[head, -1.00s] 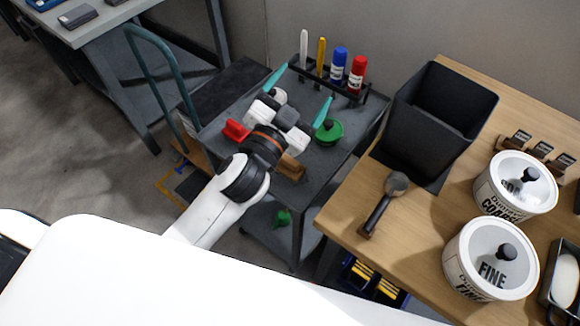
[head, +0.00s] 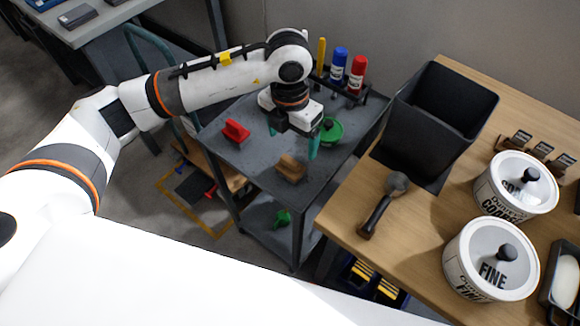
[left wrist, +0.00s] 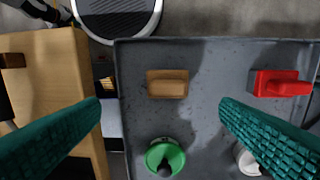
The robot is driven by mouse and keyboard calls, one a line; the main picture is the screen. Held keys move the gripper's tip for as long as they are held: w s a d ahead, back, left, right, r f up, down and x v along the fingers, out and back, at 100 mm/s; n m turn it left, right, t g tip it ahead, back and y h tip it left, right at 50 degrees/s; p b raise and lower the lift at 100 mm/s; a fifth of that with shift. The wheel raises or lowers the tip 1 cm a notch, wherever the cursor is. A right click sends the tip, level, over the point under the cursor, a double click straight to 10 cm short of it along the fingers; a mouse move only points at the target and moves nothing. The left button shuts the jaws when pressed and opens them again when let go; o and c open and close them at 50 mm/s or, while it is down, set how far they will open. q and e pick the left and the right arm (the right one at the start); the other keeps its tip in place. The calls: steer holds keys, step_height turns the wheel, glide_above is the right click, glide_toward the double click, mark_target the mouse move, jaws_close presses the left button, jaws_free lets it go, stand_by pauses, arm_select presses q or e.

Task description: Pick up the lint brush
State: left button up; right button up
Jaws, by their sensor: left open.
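A brown wooden block with a raised grip, which looks like the lint brush (head: 291,168), lies on the top of the grey cart (head: 253,108). In the left wrist view the brush (left wrist: 168,84) lies flat, just beyond the gap between my fingertips. My left gripper (head: 293,143) points down above the cart top, behind the brush in the head view. Its teal fingers are wide apart with nothing between them, as the left wrist view (left wrist: 160,105) also shows. My right gripper is in neither view.
A red-handled tool (head: 236,131) and a green round item (head: 331,131) lie near the brush. A rack with red (head: 357,70) and blue (head: 338,66) bottles stands at the cart's back. A wooden table (head: 340,215) with a black bin (head: 431,125) stands at the right.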

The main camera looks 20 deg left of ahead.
mark_target(290, 160)
arm_select(q)
steer(key=shift+y, duration=0.3)
steer(key=f, duration=0.4)
steer(key=a+f, duration=0.1)
steer(key=f, duration=0.1)
steer(key=shift+w+p, duration=0.15)
steer(key=shift+p, duration=0.2)
steer(key=shift+d+f+p, duration=0.2)
steer(key=shift+f+p, duration=0.3)
steer(key=shift+f, duration=2.45)
steer(key=c, duration=1.1)
